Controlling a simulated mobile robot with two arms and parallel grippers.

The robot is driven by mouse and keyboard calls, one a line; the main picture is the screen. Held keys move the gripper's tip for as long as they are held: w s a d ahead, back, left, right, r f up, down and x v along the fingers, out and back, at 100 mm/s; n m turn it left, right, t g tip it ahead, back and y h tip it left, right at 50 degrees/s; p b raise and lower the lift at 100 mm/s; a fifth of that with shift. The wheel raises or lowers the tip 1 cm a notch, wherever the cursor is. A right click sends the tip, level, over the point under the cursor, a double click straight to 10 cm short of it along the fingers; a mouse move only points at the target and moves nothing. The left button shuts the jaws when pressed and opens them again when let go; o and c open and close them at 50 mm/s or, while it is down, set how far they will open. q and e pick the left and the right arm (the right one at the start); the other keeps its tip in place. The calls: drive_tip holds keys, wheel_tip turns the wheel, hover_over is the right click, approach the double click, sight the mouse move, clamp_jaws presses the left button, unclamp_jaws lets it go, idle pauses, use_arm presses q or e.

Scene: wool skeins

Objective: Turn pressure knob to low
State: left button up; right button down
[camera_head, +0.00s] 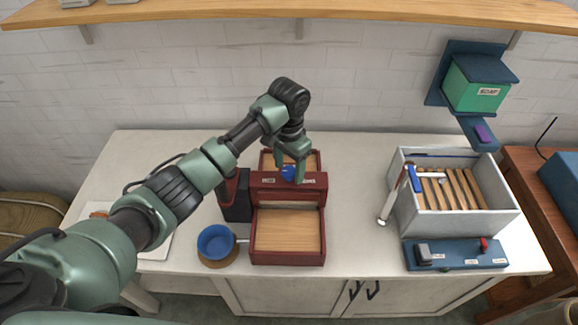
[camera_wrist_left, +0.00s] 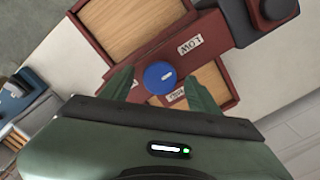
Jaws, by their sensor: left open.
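The pressure knob (camera_head: 288,173) is a round blue knob on the red panel (camera_head: 262,193) of a dark red wooden press. In the left wrist view the blue knob (camera_wrist_left: 160,78) carries a short white mark. A white "LOW" label (camera_wrist_left: 190,45) lies to one side of it, and another label (camera_wrist_left: 176,95), partly hidden, lies on the other side. My left gripper (camera_head: 289,175) is over the panel. In the left wrist view its two green fingers (camera_wrist_left: 161,88) are apart, one on each side of the knob, with nothing clearly gripped. My right gripper does not show.
A blue cup (camera_head: 215,243) stands left of the press's front tray (camera_head: 287,258). At right are a grey crate (camera_head: 455,223) with wooden slats, a white-handled tool (camera_head: 389,208) leaning on it, and a blue board (camera_head: 455,262). A green soap dispenser (camera_head: 474,92) hangs on the wall.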

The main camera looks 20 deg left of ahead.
sight(289, 170)
use_arm(q)
wheel_tip(289, 170, up, 7)
drive_tip(key=shift+w+b, duration=0.1)
drive_tip(key=shift+b, duration=1.15)
drive_tip(key=shift+r, duration=0.4)
